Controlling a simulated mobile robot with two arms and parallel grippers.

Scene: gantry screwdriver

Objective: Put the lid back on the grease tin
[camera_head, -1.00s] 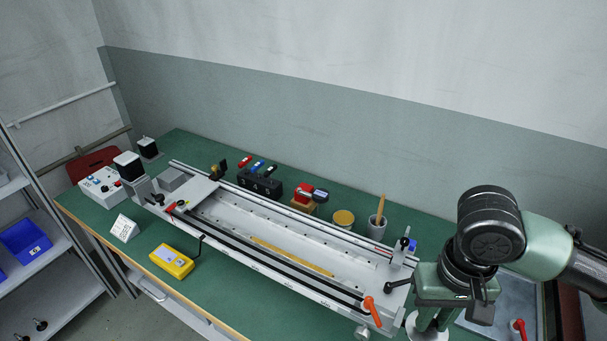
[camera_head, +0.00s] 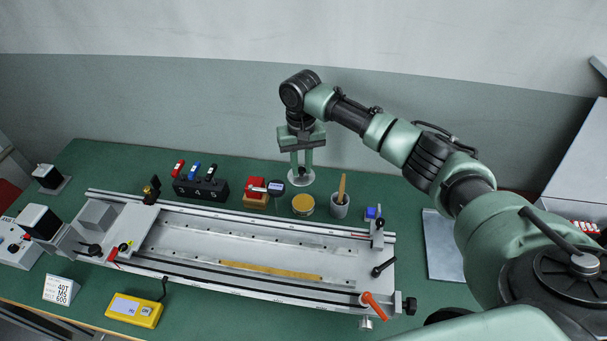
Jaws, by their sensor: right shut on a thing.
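The open grease tin (camera_head: 303,208) stands on the green bench behind the gantry rail, with yellow-brown grease showing at its top. My right gripper (camera_head: 301,172) points down, with its fingers shut on the pale round lid (camera_head: 301,180). The lid looks roughly level and appears just behind or above the tin in the picture. A small gap shows between lid and tin, and the lid's exact height above the bench is hard to tell. My left gripper is out of view.
A grey cup with a brush (camera_head: 340,204) stands right of the tin. The gantry (camera_head: 240,248) lies in front. The bench behind is fairly clear.

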